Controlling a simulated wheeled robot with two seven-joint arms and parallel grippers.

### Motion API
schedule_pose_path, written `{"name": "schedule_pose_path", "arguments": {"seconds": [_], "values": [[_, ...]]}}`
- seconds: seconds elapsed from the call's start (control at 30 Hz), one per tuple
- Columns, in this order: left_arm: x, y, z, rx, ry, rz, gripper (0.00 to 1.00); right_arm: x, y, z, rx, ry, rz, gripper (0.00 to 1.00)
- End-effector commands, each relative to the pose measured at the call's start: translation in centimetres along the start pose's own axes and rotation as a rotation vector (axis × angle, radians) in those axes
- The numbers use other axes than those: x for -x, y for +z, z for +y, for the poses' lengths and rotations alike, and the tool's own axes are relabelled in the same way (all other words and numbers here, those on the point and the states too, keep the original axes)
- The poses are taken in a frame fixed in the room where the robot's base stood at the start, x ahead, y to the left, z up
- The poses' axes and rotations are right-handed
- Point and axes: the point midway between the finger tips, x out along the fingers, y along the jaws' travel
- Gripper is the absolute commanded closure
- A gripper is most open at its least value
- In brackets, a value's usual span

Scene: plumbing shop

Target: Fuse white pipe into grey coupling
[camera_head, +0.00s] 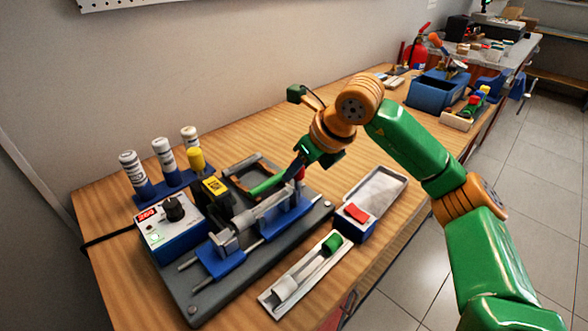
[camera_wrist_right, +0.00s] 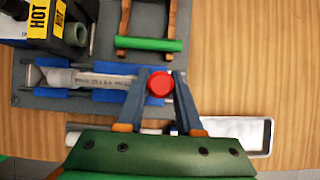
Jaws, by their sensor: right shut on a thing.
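A pale printed pipe (camera_wrist_right: 100,80) lies in blue clamps on the dark fusion bench. It also shows in the head view (camera_head: 262,207). A grey piece (camera_head: 228,241) sits at the pipe's left end; I cannot tell how far the two are joined. My right gripper (camera_wrist_right: 160,87) is shut on a red knob (camera_wrist_right: 159,83) at the pipe's right end. In the head view the red knob (camera_head: 300,174) is partly hidden by my gripper (camera_head: 303,170). A black heater (camera_head: 215,192) with a yellow HOT label stands behind the pipe. My left gripper is out of view.
A control box (camera_head: 170,232) with a lit red display stands at the bench's left end. Capped cylinders (camera_head: 163,155) stand in a blue rack behind. A narrow tray (camera_head: 268,303) and an open white case (camera_head: 378,192) lie in front.

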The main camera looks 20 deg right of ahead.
Motion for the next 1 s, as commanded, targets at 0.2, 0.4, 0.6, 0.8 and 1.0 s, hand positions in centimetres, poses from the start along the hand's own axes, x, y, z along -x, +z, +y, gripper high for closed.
{"name": "schedule_pose_path", "arguments": {"seconds": [0.2,0.4,0.6,0.8,1.0], "values": [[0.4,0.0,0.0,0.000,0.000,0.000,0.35,0.2,0.3,-1.1,-0.002,-0.001,-0.009,0.96],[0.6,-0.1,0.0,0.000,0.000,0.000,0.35,0.2,0.3,-2.1,-0.002,-0.001,-0.009,0.96],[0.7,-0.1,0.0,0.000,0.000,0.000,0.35,0.2,0.2,-2.6,-0.001,-0.001,-0.009,0.49],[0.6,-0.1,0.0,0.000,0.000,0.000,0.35,0.1,0.1,-2.6,0.000,0.000,-0.005,0.30],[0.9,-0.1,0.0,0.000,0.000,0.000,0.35,0.3,0.2,-2.6,0.000,0.000,-0.003,0.30]]}}
